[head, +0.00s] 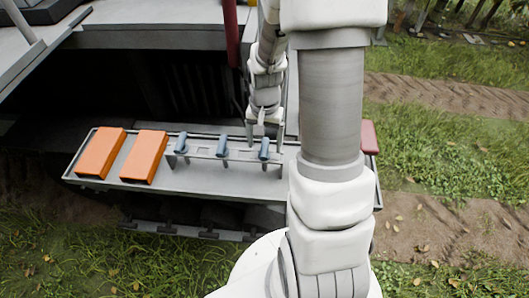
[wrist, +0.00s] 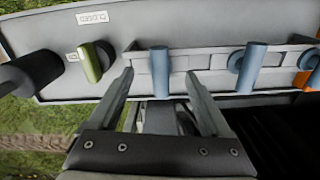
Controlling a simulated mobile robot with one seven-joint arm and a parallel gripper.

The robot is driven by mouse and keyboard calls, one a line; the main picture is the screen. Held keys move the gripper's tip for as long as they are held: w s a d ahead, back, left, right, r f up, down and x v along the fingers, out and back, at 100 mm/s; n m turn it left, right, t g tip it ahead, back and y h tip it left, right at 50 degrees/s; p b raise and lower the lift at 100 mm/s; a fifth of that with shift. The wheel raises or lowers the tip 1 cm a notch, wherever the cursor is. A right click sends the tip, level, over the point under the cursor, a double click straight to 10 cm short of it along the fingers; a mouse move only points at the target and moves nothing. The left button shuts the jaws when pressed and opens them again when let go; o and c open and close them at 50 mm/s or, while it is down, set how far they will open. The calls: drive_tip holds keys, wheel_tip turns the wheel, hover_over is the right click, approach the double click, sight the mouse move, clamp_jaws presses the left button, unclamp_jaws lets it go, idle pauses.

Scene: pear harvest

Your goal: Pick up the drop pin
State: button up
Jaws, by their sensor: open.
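Three blue pins stand in a row in a grey rack on a metal shelf (head: 105,182). The right one (head: 264,150) is nearest my gripper (head: 265,138), with the middle (head: 222,148) and left (head: 181,145) ones further left. In the wrist view, my gripper (wrist: 159,74) is open and empty. The nearest blue pin (wrist: 159,72) lines up with the gap between its fingers, which do not grip it. Another blue pin (wrist: 250,68) stands to the right, and part of a third (wrist: 314,74) shows at the right edge. No visible mark tells which is the drop pin.
Two orange blocks (head: 100,153) (head: 144,156) lie on the shelf's left part. A red piece (head: 369,137) is at the shelf's right end. Grass (head: 430,150) surrounds the machine.

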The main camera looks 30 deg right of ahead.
drive_tip(key=shift+f, duration=1.4)
drive_tip(key=shift+c, duration=0.2)
clamp_jaws()
